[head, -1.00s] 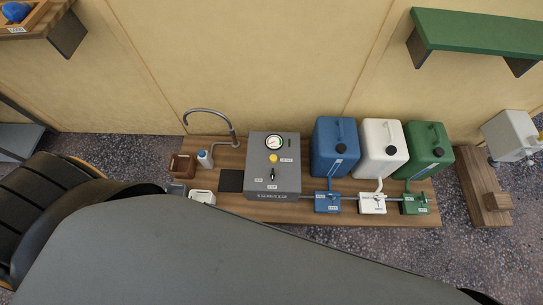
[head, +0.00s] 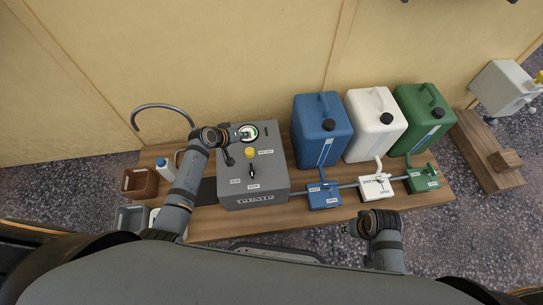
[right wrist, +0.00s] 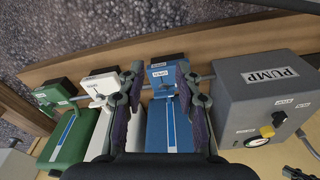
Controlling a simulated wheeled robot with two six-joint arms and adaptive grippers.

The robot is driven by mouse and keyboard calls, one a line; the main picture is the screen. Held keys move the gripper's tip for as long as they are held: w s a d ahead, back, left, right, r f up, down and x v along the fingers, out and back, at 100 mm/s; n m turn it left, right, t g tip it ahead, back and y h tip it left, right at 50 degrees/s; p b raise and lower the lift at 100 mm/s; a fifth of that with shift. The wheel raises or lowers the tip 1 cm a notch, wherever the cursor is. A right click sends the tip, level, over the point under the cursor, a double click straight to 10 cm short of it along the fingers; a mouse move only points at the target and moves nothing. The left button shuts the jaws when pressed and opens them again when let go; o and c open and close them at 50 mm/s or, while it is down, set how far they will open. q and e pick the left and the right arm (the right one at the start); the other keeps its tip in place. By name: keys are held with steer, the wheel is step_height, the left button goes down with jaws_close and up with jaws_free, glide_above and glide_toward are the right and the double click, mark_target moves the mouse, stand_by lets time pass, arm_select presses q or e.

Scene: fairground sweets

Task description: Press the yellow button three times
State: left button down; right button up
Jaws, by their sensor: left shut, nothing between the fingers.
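The yellow button (head: 250,152) sits on top of the grey pump box (head: 268,185), below the round gauge (head: 248,132) and above a black switch (head: 252,173). It also shows in the right wrist view (right wrist: 267,131). My left gripper (head: 229,158) is shut and empty, just left of the button and apart from it in the picture; its height above the box is hard to tell. My right arm's wrist (head: 381,224) is at the bench's front edge. In the right wrist view my right gripper (right wrist: 158,78) has its fingers spread, with nothing between them.
Blue (head: 320,135), white (head: 375,125) and green (head: 423,118) canisters stand right of the box, with matching valves in front. A curved tap (head: 160,106), white bottle (head: 168,168) and brown container (head: 140,184) are at the left. The wooden bench's front strip (head: 225,228) is clear.

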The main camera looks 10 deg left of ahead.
mark_target(248, 152)
arm_select(q)
steer(key=shift+r, duration=0.2)
arm_select(e)
steer(key=shift+r, duration=0.15)
arm_select(q)
steer(key=shift+f, duration=0.1)
